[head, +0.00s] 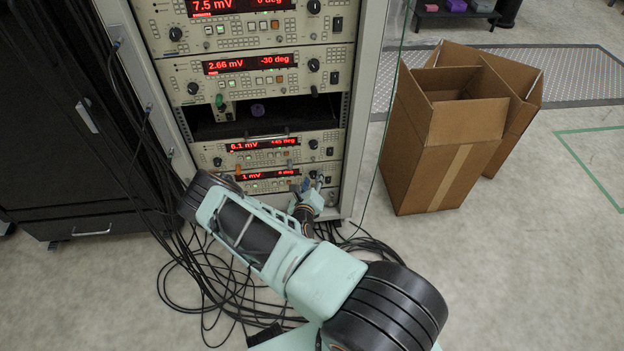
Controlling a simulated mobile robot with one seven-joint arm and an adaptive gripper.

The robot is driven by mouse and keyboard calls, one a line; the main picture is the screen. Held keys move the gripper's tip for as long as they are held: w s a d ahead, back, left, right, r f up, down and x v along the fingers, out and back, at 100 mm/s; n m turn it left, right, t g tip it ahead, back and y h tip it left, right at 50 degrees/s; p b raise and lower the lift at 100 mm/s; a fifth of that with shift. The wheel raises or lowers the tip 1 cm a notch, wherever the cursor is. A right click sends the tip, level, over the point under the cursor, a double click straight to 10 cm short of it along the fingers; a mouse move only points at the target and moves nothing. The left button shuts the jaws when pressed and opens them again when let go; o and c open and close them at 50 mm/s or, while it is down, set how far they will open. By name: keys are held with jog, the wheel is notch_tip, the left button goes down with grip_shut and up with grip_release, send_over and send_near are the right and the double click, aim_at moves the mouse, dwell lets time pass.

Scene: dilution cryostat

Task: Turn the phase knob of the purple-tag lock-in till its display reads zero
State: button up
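Several lock-ins with red displays are stacked in a rack. The lowest lock-in (262,187) has a partly covered display (267,177) that seems to read a few mV and a small degree figure, too small to be sure. A small blue or purple tag (305,184) shows near its right side, its colour unclear. My gripper (318,182) is at the right end of this lowest panel, by its knobs. The fingertips are tiny and partly hidden by my wrist, so I cannot tell whether they touch a knob or are closed.
Above are lock-ins reading about +45 deg (268,148), -30 deg (255,70) and 0 deg (240,25). A dark gap holds a small purple object (258,109). Loose black cables (215,285) lie on the floor. A glass door edge (385,110) and cardboard boxes (450,130) stand right.

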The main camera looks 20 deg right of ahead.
grip_shut()
jog(key=shift+r, duration=0.1)
jog(key=shift+p, duration=0.55)
grip_release()
jog(key=v, duration=0.7)
jog(key=shift+s+a, duration=0.15)
jog(key=shift+s, duration=0.05)
